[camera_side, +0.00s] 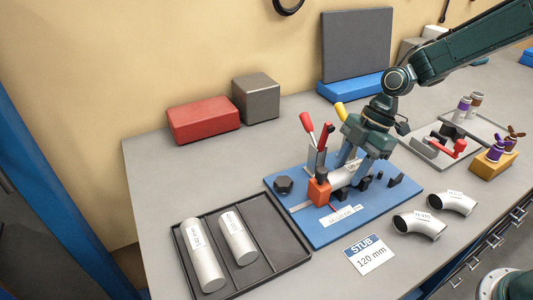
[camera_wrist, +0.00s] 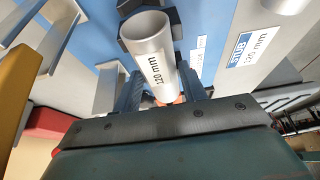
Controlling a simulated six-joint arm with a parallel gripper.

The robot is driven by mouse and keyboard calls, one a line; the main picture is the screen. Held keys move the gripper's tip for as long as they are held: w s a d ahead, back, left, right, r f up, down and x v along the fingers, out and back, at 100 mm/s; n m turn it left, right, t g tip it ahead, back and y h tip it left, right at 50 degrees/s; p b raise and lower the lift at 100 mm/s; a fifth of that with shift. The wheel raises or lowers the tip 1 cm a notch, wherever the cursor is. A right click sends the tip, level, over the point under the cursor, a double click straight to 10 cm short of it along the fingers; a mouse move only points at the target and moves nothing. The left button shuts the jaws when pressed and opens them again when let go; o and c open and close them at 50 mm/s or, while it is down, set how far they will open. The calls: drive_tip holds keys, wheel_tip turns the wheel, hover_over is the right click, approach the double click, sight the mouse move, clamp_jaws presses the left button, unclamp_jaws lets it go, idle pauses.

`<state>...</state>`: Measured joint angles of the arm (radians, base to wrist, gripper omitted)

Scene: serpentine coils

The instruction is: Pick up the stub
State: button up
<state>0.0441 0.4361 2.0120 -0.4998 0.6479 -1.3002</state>
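The stub (camera_side: 341,180) is a short silver tube lying in the blue fixture (camera_side: 312,234), against an orange block (camera_side: 319,191). The wrist view shows its open end and a "120 mm" label on the stub (camera_wrist: 152,56). My gripper (camera_side: 354,170) is down at the fixture with one finger on each side of the stub. In the wrist view my gripper (camera_wrist: 160,88) has its fingers very close to both sides of the tube; I cannot tell whether they press on it. The gripper hides part of the stub.
Red-handled clamps (camera_side: 308,124) stand beside the gripper. A dark tray (camera_side: 277,272) with two labelled tubes is at front left. A "STUB 120 mm" card (camera_side: 369,255) and two elbows (camera_side: 420,225) lie at front right. A grey fixture (camera_side: 447,145) is behind right.

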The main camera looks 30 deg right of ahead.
sight(350, 167)
drive_tip(key=c, duration=0.7)
drive_tip(key=shift+o, duration=0.2)
drive_tip(key=shift+r, duration=0.1)
wheel_tip(350, 167, up, 20)
drive_tip(key=shift+f, duration=0.1)
clamp_jaws()
